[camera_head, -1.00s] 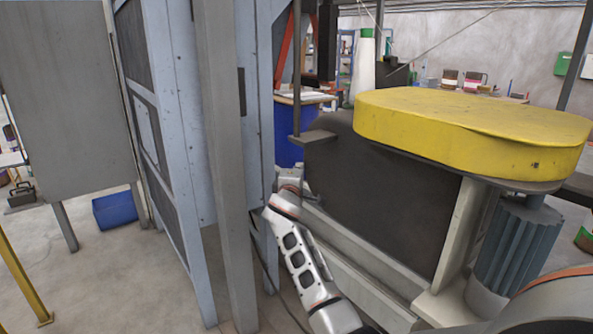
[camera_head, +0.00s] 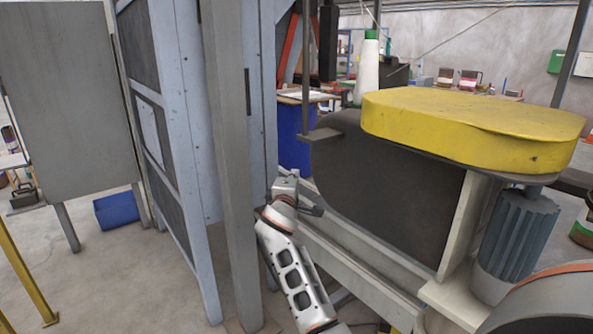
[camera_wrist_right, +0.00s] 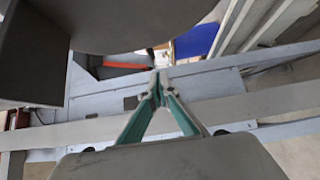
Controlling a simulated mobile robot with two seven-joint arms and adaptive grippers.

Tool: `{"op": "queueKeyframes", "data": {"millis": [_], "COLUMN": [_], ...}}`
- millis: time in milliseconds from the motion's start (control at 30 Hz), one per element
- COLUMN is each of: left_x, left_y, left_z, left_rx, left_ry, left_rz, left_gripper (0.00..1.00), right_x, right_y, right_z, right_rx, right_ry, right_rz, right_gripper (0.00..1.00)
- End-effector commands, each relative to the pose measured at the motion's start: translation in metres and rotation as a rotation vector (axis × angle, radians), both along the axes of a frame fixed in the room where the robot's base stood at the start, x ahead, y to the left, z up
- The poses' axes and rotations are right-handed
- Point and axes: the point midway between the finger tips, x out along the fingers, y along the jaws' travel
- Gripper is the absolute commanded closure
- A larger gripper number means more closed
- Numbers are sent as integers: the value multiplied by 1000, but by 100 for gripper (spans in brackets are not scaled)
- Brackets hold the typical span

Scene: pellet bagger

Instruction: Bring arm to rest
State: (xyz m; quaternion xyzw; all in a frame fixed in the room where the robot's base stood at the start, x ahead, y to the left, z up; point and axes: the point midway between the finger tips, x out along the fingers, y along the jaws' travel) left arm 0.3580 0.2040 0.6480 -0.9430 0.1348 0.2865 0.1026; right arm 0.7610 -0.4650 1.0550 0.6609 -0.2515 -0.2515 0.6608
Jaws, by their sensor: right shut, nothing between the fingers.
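My right arm (camera_head: 290,270) reaches up from the bottom of the head view, between the grey post and the dark machine panel. My right gripper (camera_head: 312,208) is at the arm's far end, small and partly hidden in the head view. In the right wrist view the right gripper (camera_wrist_right: 159,80) has its green-sided fingers brought together at the tips, with nothing between them. Below the tips in that view lie pale beams. My left gripper does not show in either view.
A grey post (camera_head: 228,160) stands just left of the arm. A dark machine panel (camera_head: 385,190) with a yellow cover (camera_head: 470,125) and a ribbed motor (camera_head: 515,235) stands to the right. A blue drum (camera_head: 292,140) is behind. Open floor (camera_head: 110,280) lies at left.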

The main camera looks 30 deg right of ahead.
Motion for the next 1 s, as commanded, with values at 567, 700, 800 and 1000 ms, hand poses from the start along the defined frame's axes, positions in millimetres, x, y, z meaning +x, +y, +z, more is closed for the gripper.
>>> {"op": "queueKeyframes", "data": {"millis": [567,700,800,1000], "left_x": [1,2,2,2], "left_y": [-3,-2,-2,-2], "left_z": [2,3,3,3], "left_rx": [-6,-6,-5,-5], "left_ry": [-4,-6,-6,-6], "left_rz": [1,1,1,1], "left_gripper": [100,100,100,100], "right_x": [-38,-42,-52,-100], "right_y": [34,41,54,103], "right_z": [-1,-27,-73,-191], "right_rx": [1,34,105,361], "right_ry": [0,6,10,25], "right_rz": [3,39,110,287], "right_gripper": [100,100,100,100]}}
